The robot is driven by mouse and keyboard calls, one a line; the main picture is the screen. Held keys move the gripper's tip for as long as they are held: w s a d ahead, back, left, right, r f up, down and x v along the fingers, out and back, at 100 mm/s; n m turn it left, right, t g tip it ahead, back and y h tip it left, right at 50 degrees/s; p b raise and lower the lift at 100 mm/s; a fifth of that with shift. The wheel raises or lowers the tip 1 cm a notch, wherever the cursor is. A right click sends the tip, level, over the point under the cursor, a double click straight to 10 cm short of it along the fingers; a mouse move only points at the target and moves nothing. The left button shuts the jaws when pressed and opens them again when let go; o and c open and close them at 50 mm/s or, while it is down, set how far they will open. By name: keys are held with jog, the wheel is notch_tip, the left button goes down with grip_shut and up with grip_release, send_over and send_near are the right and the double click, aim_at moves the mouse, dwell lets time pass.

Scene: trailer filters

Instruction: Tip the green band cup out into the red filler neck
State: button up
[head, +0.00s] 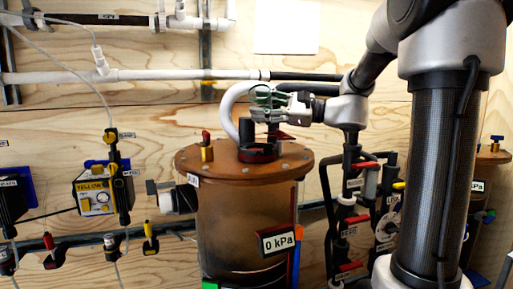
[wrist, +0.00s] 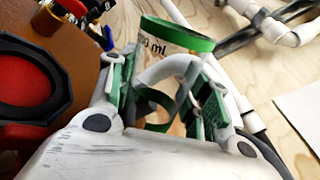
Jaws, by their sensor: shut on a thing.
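The green band cup (wrist: 178,42) is clear, with a green band and a "ml" mark, in the wrist view. My gripper (wrist: 160,100) is shut on it, with a green-padded finger on each side. In the head view the cup (head: 262,95) is small and hard to make out at my gripper (head: 272,108), above the tank lid. Its exact tilt and contents I cannot tell. The red filler neck (wrist: 28,85) is a red opening in a dark collar, left of my gripper in the wrist view. In the head view the neck (head: 257,153) stands on the lid below the gripper.
The brown round lid (head: 218,165) tops a tank with a "0 kPa" label (head: 278,241). A red-and-brass valve (head: 207,147) stands left of the neck. A thick white hose (head: 230,105) curves close behind the gripper. Pipes run along the wooden wall.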

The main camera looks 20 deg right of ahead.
jog(key=shift+w+r+m, duration=0.15)
jog(key=shift+r+m, duration=0.05)
jog(key=shift+m, duration=0.5)
jog(key=shift+w+d+m, duration=0.25)
jog(key=shift+w+m, duration=0.1)
jog(key=shift+m, duration=0.25)
jog(key=shift+w+d+f+m+h, duration=0.2)
jog(key=shift+w+f+m+h, duration=0.1)
jog(key=shift+f+m, duration=0.3)
jog(key=shift+w+d+m, duration=0.15)
jog(key=shift+w+m, duration=0.15)
jog(key=shift+m, duration=0.3)
jog(key=shift+w+d+r+m, duration=0.15)
jog(key=shift+w+r+m, duration=0.15)
jog(key=shift+r+m, duration=0.5)
jog(key=shift+w+d+r+m, duration=0.2)
jog(key=shift+w+m, duration=0.1)
jog(key=shift+m, duration=0.6)
jog(key=shift+r, duration=2.6)
